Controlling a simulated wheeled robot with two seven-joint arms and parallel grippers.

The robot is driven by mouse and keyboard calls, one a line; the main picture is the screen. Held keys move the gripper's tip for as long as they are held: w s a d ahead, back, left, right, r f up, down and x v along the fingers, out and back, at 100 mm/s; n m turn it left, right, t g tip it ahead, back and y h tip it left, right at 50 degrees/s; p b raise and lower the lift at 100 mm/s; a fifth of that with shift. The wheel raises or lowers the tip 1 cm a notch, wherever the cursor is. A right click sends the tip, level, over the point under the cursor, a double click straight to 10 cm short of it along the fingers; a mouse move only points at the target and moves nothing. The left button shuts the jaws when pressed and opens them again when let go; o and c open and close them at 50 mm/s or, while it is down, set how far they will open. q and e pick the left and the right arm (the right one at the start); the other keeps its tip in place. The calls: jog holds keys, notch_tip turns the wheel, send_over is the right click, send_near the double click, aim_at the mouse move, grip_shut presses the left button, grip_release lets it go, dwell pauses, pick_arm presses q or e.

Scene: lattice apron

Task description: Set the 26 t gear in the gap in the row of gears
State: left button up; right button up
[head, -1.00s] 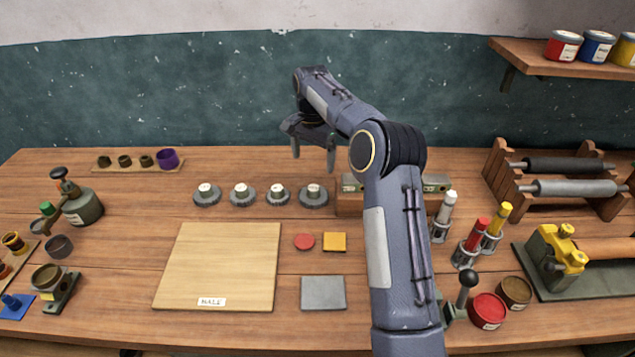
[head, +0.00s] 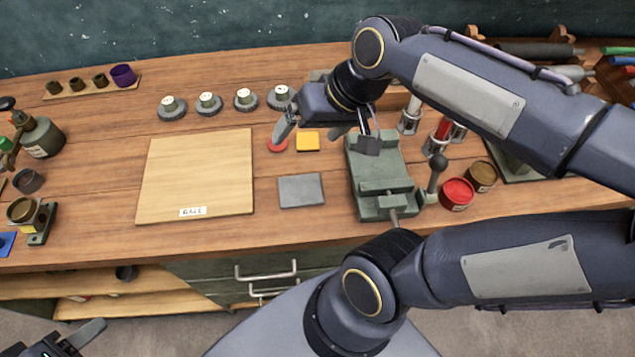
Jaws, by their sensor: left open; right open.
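Several dark toothed gears with pale labelled hubs stand in a row at the back of the bench: the leftmost gear (head: 172,108), a second gear (head: 208,104), a third gear (head: 245,100) and the rightmost gear (head: 280,97). Their labels are too small to read, so I cannot tell which is the 26 t gear. I cannot make out the gap. My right gripper (head: 320,136) is open and empty, above the bench between the rightmost gear and the green vise, partly covering a red disc. My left gripper (head: 77,340) is open at the bottom-left corner, partly cut off, away from the gears.
A pale wooden board (head: 197,175), a grey plate (head: 301,190), a yellow square (head: 308,141) and the red disc (head: 277,145) lie in front of the gears. The green vise (head: 380,180) stands right of them. My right arm hides part of the right side.

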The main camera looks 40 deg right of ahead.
jog(key=s+a+f+n, duration=0.2)
jog(key=s+a+f, duration=0.2)
jog(key=s+f, duration=0.1)
jog(key=shift+s+t+y, duration=0.3)
jog(key=shift+s+t, duration=0.1)
jog(key=shift+s, duration=0.45)
